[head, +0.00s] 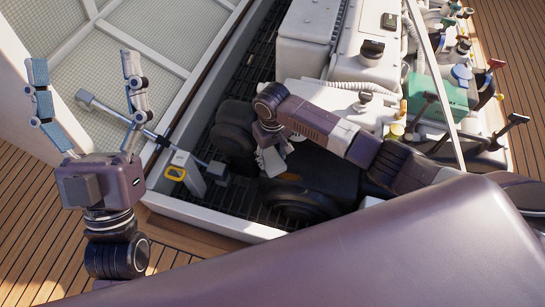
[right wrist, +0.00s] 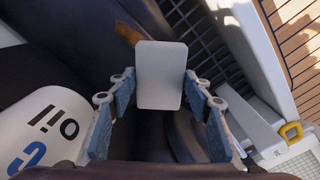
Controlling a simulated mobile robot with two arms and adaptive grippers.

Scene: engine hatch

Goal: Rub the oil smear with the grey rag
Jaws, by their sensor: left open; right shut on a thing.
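The grey rag (right wrist: 161,75) is a pale, flat rectangular piece between the blue-padded fingers of my right gripper (right wrist: 158,92), which is shut on it. In the head view, my right gripper (head: 268,143) reaches down into the hatch with the rag (head: 271,161) at its tip. An orange-brown oil smear (head: 290,176) shows on a dark rounded surface just right of and below the rag. It also shows in the right wrist view (right wrist: 127,32), beyond the rag's upper left corner. Contact between rag and surface cannot be told. My left gripper (head: 85,75) is open and empty, fingers upward, left of the hatch.
A white container marked "oil" (right wrist: 48,130) shows in the right wrist view. The white engine block (head: 330,65), with hoses and coloured valve handles, fills the right of the hatch. The white hatch rim (head: 215,222), a yellow latch (head: 176,173) and a grey strut stand near my left gripper.

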